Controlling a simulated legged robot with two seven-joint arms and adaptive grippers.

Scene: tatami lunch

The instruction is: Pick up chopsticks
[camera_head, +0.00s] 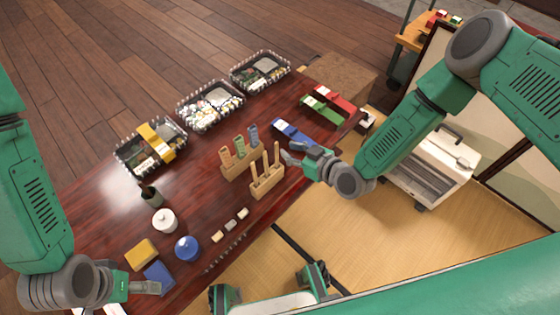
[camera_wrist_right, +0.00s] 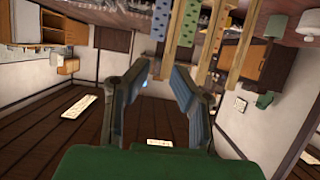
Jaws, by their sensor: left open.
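Plain wooden chopsticks (camera_head: 265,160) stand upright in a light wooden holder (camera_head: 267,186) near the table's front edge. Behind it, a second wooden holder (camera_head: 236,170) carries flat patterned sticks in tan, green and blue. My right gripper (camera_head: 290,155) is just right of the plain chopsticks, level with their upper ends. In the right wrist view its fingers (camera_wrist_right: 162,72) are apart with nothing between them. Patterned sticks (camera_wrist_right: 187,22) and plain sticks (camera_wrist_right: 240,45) show beyond the fingertips there. My left gripper (camera_head: 158,287) is open and empty at the table's lower left, beside a blue block.
Bento boxes (camera_head: 210,106) line the far side of the dark table (camera_head: 110,205). Blue (camera_head: 293,131), green and red cases lie at the right. A white lidded pot (camera_head: 165,221), a blue pot (camera_head: 187,248), yellow and blue blocks (camera_head: 159,276) and small rests stand at the left front.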

